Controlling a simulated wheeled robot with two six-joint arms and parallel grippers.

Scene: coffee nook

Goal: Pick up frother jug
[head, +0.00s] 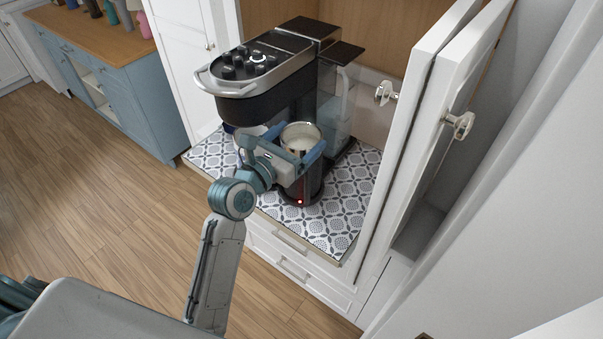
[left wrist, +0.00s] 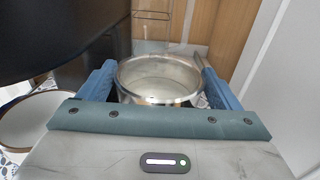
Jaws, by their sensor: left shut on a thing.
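The frother jug (head: 301,138) is a metal jug with pale contents near its rim. It is at the frother's dark base (head: 301,197), which has a small red light, on the patterned counter. My left gripper (head: 302,158) is shut on the jug, with a blue finger on each side of it. In the left wrist view, the jug's open rim (left wrist: 158,79) shows between the two fingers of my left gripper (left wrist: 158,92). The jug's lower part is hidden by the gripper. I cannot tell whether the jug is resting on the base or just above it. My right gripper is not in view.
A black and silver coffee machine (head: 262,75) stands close behind and left of the jug. Open white cabinet doors (head: 425,110) stand close on the right. The patterned counter (head: 345,205) is clear at front right.

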